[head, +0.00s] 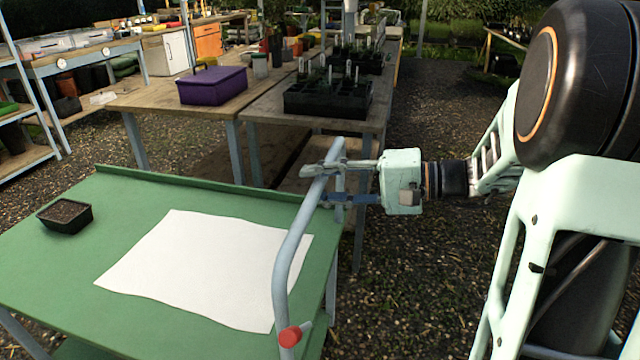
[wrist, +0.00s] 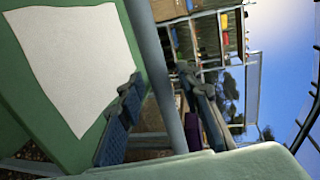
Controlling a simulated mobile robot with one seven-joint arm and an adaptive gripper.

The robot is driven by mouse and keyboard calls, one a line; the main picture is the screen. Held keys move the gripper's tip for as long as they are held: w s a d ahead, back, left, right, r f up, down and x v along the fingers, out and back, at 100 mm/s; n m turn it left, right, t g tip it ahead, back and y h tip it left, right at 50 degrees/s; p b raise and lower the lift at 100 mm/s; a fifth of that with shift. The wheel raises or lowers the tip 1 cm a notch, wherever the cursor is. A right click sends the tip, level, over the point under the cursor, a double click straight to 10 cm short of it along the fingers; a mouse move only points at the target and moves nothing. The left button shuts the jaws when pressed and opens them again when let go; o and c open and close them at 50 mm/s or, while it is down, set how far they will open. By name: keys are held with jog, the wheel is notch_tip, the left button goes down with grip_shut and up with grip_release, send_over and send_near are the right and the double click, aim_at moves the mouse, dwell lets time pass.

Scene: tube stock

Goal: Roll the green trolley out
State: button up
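The green trolley (head: 140,200) stands at the lower left in the head view, with a pale grey tubular push handle (head: 290,258) along its right end. The handle also shows as a bar (wrist: 158,75) in the wrist view. My gripper (head: 318,186) reaches in from the right at the handle's far upper part. Its fingers are apart, one to each side of the bar. In the wrist view a gap shows between the bar and the blue-padded finger, so the fingers do not look closed on it. A red knob (head: 290,337) sits low on the handle.
A white sheet (head: 200,265) and a small black soil tray (head: 65,216) lie on the trolley top. Wooden benches with a purple box (head: 212,85) and black seedling trays (head: 328,97) stand close behind the trolley. Open gravel (head: 420,280) lies to the right.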

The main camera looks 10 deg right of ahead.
jog(key=v, duration=1.2)
